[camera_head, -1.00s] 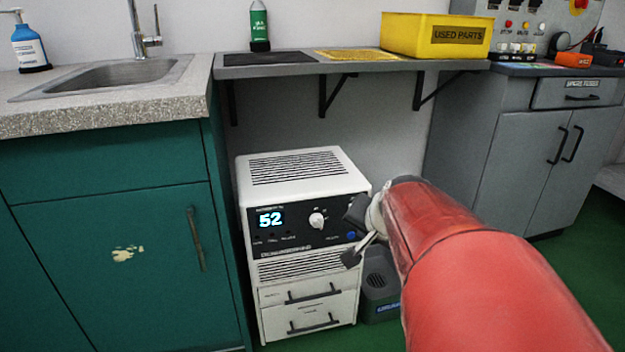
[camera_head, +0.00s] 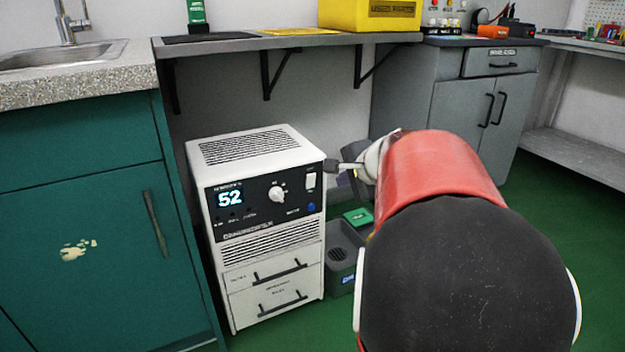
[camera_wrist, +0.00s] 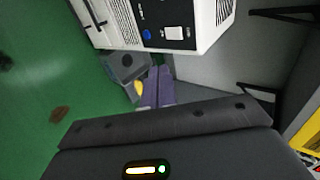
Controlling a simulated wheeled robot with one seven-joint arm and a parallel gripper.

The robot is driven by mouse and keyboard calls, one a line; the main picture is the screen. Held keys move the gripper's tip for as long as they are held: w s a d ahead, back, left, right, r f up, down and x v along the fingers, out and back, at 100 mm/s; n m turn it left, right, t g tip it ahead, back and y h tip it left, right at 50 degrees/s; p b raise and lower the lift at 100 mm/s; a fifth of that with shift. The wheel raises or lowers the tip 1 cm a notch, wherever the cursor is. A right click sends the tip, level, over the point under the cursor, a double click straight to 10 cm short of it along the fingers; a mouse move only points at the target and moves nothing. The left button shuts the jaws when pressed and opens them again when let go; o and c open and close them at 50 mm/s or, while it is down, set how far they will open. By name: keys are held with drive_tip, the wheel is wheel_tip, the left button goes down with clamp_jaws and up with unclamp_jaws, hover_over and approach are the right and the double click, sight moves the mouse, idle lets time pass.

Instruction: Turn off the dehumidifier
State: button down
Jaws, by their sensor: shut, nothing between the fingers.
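The dehumidifier (camera_head: 262,150) is a white box with a black front panel, standing on the floor under the shelf. In the wrist view the switch (camera_wrist: 174,32) and blue button (camera_wrist: 146,34) show at the top. My gripper (camera_head: 333,166) is shut and empty, at the panel's right edge, slightly above and right of the switch. I cannot tell whether it touches the housing.
A teal cabinet (camera_head: 80,215) with a sink stands close on the left. The shelf (camera_head: 230,45) with brackets hangs above, carrying a yellow bin (camera_head: 345,14). A grey bin (camera_head: 343,262) stands on the floor at the right. A grey cabinet (camera_head: 455,110) is behind my arm.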

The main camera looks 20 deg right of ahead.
approach(313, 180)
wheel_tip(313, 180, down, 4)
drive_tip(key=shift+w+a, duration=0.1)
drive_tip(key=shift+w, duration=2.2)
drive_tip(key=shift+r, duration=0.1)
